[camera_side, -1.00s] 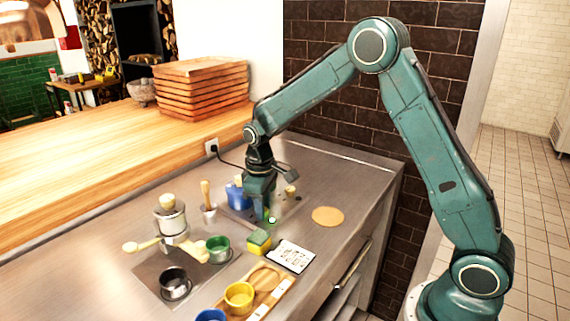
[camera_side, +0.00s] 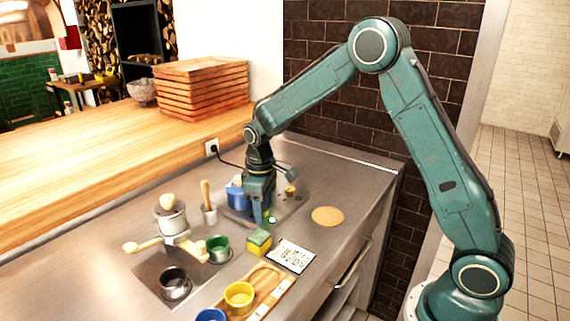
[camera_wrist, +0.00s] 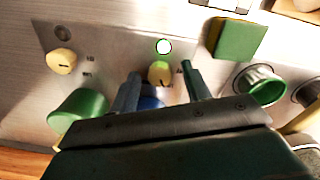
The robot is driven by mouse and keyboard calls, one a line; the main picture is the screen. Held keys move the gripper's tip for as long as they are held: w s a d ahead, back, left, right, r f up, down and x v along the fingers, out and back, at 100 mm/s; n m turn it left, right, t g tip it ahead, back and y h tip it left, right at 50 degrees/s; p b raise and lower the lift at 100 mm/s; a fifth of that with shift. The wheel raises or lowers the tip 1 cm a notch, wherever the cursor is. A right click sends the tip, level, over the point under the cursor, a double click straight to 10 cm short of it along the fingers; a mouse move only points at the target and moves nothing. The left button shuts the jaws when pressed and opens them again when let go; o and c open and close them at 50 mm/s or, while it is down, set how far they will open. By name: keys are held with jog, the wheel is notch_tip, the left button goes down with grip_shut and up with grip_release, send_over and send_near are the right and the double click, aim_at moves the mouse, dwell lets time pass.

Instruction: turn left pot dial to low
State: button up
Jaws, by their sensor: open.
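My gripper (camera_wrist: 160,72) is open, with its two fingertips apart on either side of a cream dial (camera_wrist: 161,75) in the wrist view. Clear gaps show between the dial and both fingers. I cannot tell how far the fingertips reach down around it. A white light with a green rim (camera_wrist: 164,46) glows beside this dial. A second cream dial (camera_wrist: 62,62) sits farther left on the same metal panel and also shows in the side view (camera_side: 291,189). A blue pot (camera_side: 236,197) stands behind my gripper (camera_side: 262,218); a green pot (camera_wrist: 78,110) shows at lower left in the wrist view.
A yellow-green sponge (camera_side: 259,242), a green cup (camera_side: 218,248) and a printed card (camera_side: 291,256) lie close by. A brush in a small holder (camera_side: 208,212) stands left of the blue pot. A tan disc (camera_side: 327,216) lies right, with bare steel counter around it.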

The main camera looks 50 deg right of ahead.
aim_at(265, 213)
jog(key=shift+r, duration=0.1)
notch_tip(265, 213, up, 14)
jog(key=shift+a, duration=0.25)
dwell(0.5)
jog(key=shift+s, duration=0.15)
jog(key=s+r+m+t, duration=0.1)
jog(key=s+r, duration=0.3)
jog(key=s, duration=0.3)
jog(key=s+r+m+t, duration=0.1)
jog(key=s+r+t, duration=0.15)
jog(key=s, duration=0.45)
jog(key=s+a+f+m+t, duration=0.2)
jog(key=s, duration=1.2)
jog(key=shift+s, duration=0.3)
